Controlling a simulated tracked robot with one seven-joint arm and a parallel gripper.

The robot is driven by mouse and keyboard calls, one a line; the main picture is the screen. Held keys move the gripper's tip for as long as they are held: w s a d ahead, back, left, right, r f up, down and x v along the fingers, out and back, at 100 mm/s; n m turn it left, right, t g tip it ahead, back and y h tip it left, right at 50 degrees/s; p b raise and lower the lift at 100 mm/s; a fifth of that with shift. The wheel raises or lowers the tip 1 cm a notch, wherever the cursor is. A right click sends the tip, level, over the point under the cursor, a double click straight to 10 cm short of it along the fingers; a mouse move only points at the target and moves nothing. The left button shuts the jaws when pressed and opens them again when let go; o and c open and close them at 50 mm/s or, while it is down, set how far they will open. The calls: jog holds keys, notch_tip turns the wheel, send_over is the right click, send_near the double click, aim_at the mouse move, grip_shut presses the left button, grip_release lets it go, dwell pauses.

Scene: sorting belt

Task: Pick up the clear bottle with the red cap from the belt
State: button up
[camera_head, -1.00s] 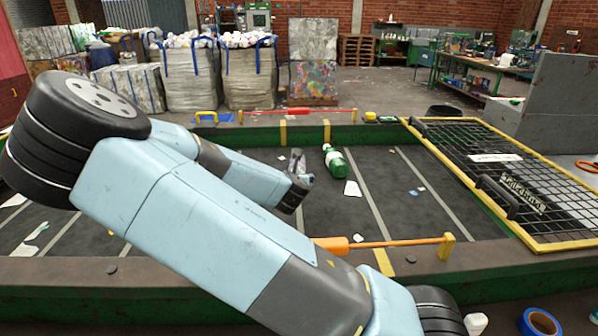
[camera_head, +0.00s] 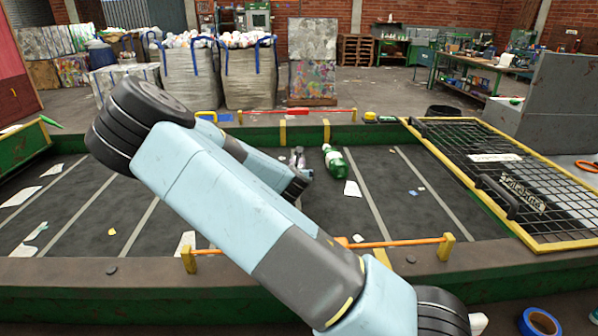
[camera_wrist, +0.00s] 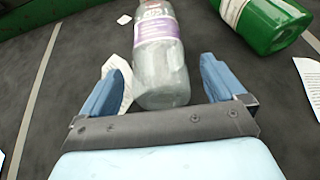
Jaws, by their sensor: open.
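The clear bottle (camera_wrist: 160,75) lies on the dark belt, with a purple and white label. Its base points toward my gripper (camera_wrist: 158,88), whose two blue fingers are open. The base lies between the fingers, with a gap visible on the right; I cannot tell whether they are around it or just above. Its cap end is cut off at the top of the wrist view. In the head view the bottle (camera_head: 300,157) shows small beside my arm, which hides part of it; no red cap is clear there.
A green bottle (camera_head: 336,161) lies just right of the clear one, also in the wrist view (camera_wrist: 262,22). Paper scraps (camera_head: 352,188) lie about the belt (camera_head: 375,170). A green rim, an orange bar (camera_head: 400,242) and a yellow-framed mesh (camera_head: 500,170) border it.

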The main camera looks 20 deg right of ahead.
jog(key=shift+x, duration=1.55)
jog(key=shift+c, duration=0.3)
jog(key=c, duration=1)
jog(key=shift+o, duration=0.2)
jog(key=shift+r, duration=0.15)
